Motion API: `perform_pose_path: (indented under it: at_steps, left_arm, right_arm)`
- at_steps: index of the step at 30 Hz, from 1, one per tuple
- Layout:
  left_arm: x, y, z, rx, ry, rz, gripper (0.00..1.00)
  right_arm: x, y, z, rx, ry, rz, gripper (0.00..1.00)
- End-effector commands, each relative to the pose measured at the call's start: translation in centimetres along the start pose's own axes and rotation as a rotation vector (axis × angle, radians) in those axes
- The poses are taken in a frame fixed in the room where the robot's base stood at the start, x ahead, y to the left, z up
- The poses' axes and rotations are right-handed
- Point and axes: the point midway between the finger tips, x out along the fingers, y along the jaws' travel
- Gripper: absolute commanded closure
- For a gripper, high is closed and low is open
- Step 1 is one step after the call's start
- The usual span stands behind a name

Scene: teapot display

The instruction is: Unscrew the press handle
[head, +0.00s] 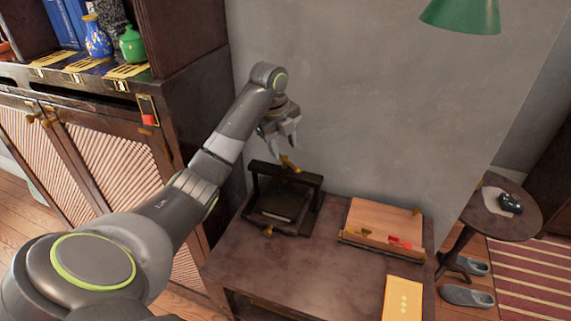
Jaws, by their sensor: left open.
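A small black press (281,205) stands on the brown table at its back left. Its brass handle (290,163) sits on top of the press's upper bar. A second brass piece (268,231) shows at the press's front. My left gripper (285,146) is open and empty, pointing down just above the brass handle. I cannot tell whether its fingertips touch the handle. My right gripper is not in view.
A wooden box (384,222) with red and brass pieces at its front sits right of the press. A yellow card (402,298) lies at the table's front right. A dark cabinet (190,110) stands left, a green lamp (462,14) hangs upper right. The table's (300,272) front middle is clear.

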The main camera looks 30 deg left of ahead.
Motion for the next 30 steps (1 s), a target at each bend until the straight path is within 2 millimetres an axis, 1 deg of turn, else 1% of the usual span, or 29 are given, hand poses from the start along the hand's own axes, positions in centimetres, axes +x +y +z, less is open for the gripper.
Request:
perform_pose_path:
  at_steps: [1,3,9,13,20,21,30]
  left_arm:
    - [1.0,0.1,0.0,0.0,0.0,-0.001,0.57]
    - [1.6,0.1,0.0,0.0,0.001,0.0,0.57]
    - [3.5,0.0,0.0,0.0,0.001,0.001,0.57]
    - [4.0,0.0,0.0,0.0,0.001,0.0,0.57]
    - [4.0,0.0,0.0,0.0,0.0,0.001,0.57]
    - [4.0,0.0,0.0,0.0,0.0,0.001,0.59]
    - [4.0,0.0,0.0,0.0,0.0,0.001,0.98]
  right_arm:
    - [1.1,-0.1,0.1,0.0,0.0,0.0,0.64]
    - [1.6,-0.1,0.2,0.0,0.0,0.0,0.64]
    - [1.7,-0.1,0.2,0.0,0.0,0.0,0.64]
    - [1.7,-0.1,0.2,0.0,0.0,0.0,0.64]
    - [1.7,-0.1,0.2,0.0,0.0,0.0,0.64]
    - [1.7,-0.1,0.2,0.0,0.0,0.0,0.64]
    - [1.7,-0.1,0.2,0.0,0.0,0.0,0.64]
